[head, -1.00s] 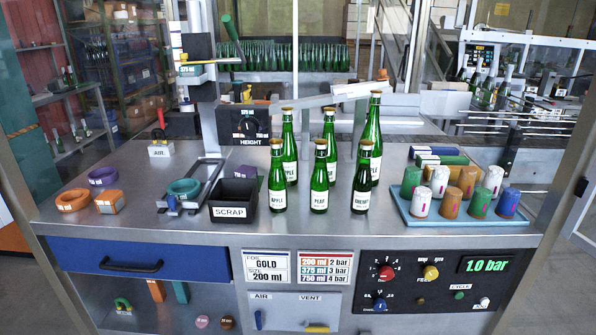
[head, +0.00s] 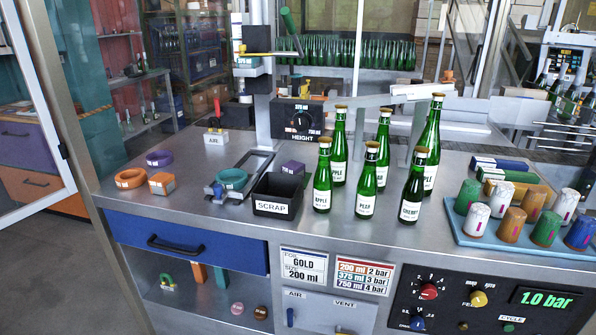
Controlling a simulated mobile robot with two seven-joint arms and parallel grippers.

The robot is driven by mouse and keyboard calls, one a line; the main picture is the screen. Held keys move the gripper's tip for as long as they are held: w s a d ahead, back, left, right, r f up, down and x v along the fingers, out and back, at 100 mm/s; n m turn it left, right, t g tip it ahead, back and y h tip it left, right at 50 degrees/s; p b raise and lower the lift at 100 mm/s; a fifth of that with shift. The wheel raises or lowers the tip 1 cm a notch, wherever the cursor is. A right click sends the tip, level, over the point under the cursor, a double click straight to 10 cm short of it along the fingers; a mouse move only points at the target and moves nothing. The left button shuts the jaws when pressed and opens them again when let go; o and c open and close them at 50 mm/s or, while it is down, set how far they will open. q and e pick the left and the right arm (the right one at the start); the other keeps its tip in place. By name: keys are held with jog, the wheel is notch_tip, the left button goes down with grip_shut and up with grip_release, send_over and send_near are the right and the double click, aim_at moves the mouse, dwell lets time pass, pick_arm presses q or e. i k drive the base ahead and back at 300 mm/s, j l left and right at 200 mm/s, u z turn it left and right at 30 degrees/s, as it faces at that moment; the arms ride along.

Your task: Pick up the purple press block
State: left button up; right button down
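A small purple block (head: 293,168) with a white label stands on the steel worktop, just behind the black SCRAP bin (head: 277,208). The bin hides its lower part. A purple ring (head: 159,158) with a label lies farther left, behind an orange ring (head: 130,178) and an orange block (head: 162,184). Neither of my grippers shows in the head view.
Several green bottles (head: 365,192) stand right of the bin. A teal ring (head: 232,179) sits on a slide to its left. A blue tray (head: 465,228) of coloured capsules is at right. The worktop's front left (head: 130,205) is clear.

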aim_at(292, 166)
jog(key=i+j, duration=0.15)
jog(key=j, duration=0.15)
jog(key=i+j, duration=0.2)
jog(key=j, duration=0.15)
jog(key=i+j, duration=0.15)
jog(key=j, duration=0.15)
jog(key=i+j, duration=0.15)
jog(key=j, duration=0.2)
